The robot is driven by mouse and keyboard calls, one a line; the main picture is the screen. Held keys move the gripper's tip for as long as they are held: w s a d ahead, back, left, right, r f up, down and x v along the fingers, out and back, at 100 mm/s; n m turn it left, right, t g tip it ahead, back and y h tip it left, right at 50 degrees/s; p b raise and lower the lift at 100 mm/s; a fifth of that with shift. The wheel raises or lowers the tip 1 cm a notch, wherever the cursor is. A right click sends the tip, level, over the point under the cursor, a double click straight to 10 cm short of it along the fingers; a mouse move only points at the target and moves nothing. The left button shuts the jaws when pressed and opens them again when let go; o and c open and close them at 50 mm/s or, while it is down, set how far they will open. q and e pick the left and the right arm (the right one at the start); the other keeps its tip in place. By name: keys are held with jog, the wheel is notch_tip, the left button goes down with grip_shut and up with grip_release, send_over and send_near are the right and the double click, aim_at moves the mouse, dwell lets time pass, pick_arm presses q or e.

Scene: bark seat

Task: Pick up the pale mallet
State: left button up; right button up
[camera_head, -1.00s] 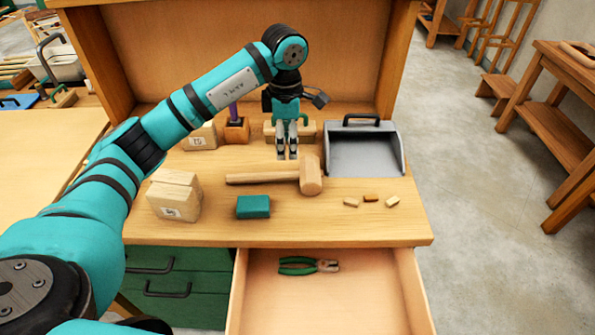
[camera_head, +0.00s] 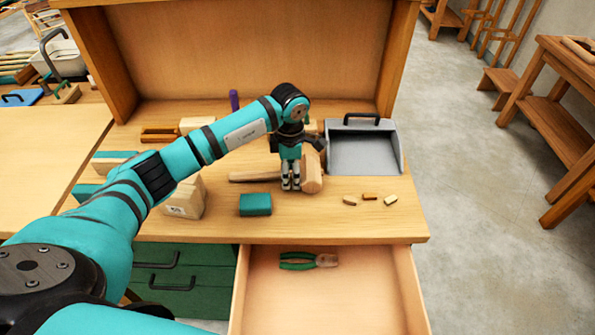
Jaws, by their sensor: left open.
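The pale wooden mallet (camera_head: 312,174) lies on the bench top, its head to the right and its handle pointing left. My left gripper (camera_head: 291,186) points down over the mallet, at the handle just left of the head. Its fingers hide part of the handle. The gripper is open; whether the fingers straddle the handle or stand in front of it I cannot tell. My right gripper is not in view.
A grey dustpan (camera_head: 364,152) stands behind the mallet to the right. A teal block (camera_head: 255,204) and small wood pieces (camera_head: 369,197) lie in front. Wooden blocks (camera_head: 185,200) stand at left. An open drawer (camera_head: 330,300) below holds green-handled pliers (camera_head: 308,261).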

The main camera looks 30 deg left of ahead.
pick_arm(q)
grip_shut()
jog(key=shift+w+r, duration=0.1)
jog(key=shift+r, duration=0.05)
dwell(0.4)
